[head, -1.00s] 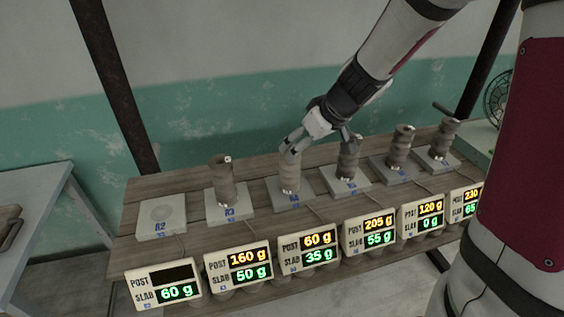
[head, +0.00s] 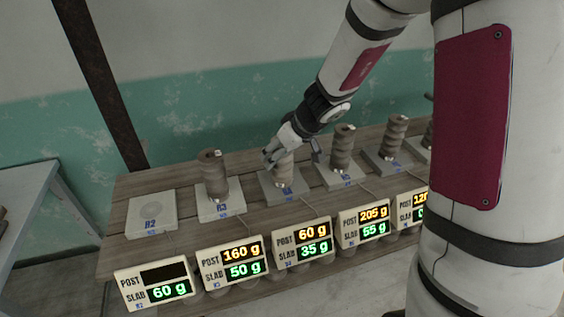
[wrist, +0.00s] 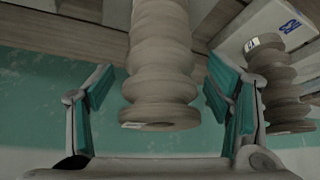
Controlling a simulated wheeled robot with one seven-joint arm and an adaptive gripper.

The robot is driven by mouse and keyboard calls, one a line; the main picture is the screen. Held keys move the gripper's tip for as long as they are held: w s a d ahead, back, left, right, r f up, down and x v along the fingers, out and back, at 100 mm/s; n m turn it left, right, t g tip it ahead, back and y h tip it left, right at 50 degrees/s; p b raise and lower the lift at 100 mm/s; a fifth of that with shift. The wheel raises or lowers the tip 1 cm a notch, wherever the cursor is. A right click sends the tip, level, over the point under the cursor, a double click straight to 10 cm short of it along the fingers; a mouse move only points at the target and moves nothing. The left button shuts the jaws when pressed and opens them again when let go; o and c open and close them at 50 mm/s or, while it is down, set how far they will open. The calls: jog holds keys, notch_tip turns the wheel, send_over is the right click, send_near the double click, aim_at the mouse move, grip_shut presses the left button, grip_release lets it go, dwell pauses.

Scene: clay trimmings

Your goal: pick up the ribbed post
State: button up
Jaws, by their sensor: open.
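A ribbed brown-grey post (head: 283,172) stands upright on a grey slab (head: 270,188), its upper part partly hidden by my gripper. My gripper (head: 291,156) is open above that slab, its fingers around the post's upper part. In the wrist view the ribbed post (wrist: 160,60) lies between the two open fingers of my gripper (wrist: 165,95), with a visible gap on each side. A small pale tag shows at its near end. Similar ribbed posts stand on neighbouring slabs, one at left (head: 214,175) and one at right (head: 343,150).
An empty slab marked R2 (head: 152,214) lies at the left of the wooden bench (head: 190,245). Lit weight displays (head: 303,243) line the front edge. In the wrist view a neighbouring post (wrist: 275,80) stands close beyond the right finger. A teal and white wall is behind.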

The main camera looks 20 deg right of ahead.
jog(key=shift+c, duration=0.6)
grip_shut()
jog(key=shift+r, duration=0.15)
notch_tip(320, 180, up, 9)
jog(key=p, duration=0.3)
jog(key=shift+r, duration=0.4)
